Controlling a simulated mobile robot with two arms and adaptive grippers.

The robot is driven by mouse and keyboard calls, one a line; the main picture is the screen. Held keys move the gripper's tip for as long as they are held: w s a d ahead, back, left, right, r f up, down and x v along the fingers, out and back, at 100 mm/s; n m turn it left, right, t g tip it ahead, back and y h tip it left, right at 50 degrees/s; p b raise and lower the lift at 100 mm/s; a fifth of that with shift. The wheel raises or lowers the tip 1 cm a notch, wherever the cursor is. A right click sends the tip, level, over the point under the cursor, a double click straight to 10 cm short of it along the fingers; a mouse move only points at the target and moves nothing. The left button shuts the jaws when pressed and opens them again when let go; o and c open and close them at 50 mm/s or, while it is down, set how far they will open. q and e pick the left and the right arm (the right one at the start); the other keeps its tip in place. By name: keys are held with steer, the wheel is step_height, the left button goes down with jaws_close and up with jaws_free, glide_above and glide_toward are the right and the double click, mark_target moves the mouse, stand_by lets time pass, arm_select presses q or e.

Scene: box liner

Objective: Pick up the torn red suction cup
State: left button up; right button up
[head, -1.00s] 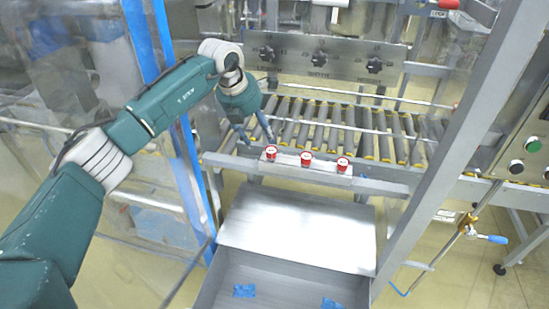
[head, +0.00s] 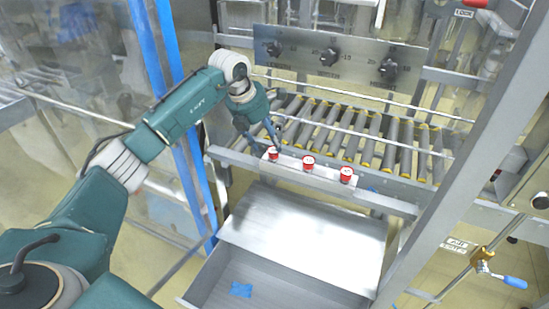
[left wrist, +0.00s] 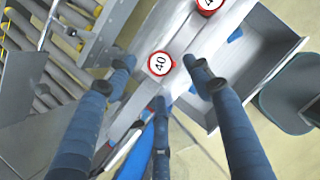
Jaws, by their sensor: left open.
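Three red suction cups with white tops stand in a row on a pale bar: the left one (head: 273,154), the middle one (head: 308,163) and the right one (head: 346,175). I cannot make out a tear on any of them. My left gripper (head: 264,149) is open at the left cup, its blue fingers spread around it. In the left wrist view this cup (left wrist: 160,65), its top marked 40, lies between the open fingertips (left wrist: 160,76). Whether the fingers touch it is unclear. Another red cup (left wrist: 208,4) is cut off at the top edge. My right gripper is not in view.
A roller conveyor (head: 350,135) runs behind the bar, below a panel with black knobs (head: 329,57). A metal box (head: 300,225) stands open in front, with a blue piece (head: 241,289) inside. A grey post (head: 465,150) rises at right, a blue-edged frame (head: 165,80) at left.

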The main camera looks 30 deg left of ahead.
mark_target(273, 149)
arm_select(q)
steer(key=p+x, duration=0.1)
steer(key=x, duration=0.2)
steer(key=shift+w+d+f, duration=0.15)
steer(key=shift+f, duration=0.2)
steer(key=shift+w+f, duration=0.2)
steer(key=shift+f, duration=0.2)
steer(key=shift+c, duration=0.3)
steer(key=c, duration=1.1)
steer(key=shift+c, duration=0.3)
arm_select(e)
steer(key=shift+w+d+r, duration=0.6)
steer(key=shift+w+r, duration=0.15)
arm_select(q)
steer(key=shift+r, duration=0.1)
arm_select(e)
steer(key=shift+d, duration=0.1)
